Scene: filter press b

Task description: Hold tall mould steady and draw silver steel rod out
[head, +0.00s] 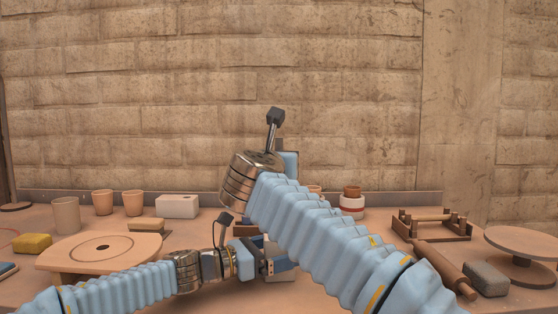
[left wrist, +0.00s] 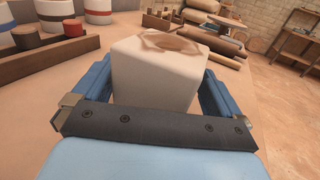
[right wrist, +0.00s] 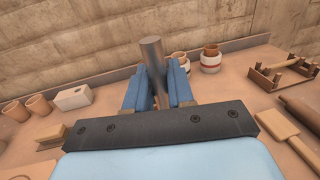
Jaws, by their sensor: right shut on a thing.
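The tall mould is a white block with a brownish recess in its top. It stands in the left wrist view (left wrist: 152,80) between the blue fingers of my left gripper (left wrist: 155,92), which are apart on either side of it; whether they touch it is hard to tell. No rod shows in its top. The silver steel rod (right wrist: 153,60) is in the right wrist view, roughly upright, with my right gripper (right wrist: 158,90) shut on it. My right gripper is raised high above the table. In the head view my arms hide the rod and the mould.
White block (head: 177,206), clay cups (head: 133,203) and a round-holed board (head: 70,252) are at the left. A wooden rack (head: 432,226), rolling pin (head: 445,268), grey block (head: 487,279) and turntable (head: 525,242) are at the right. A brick wall stands behind.

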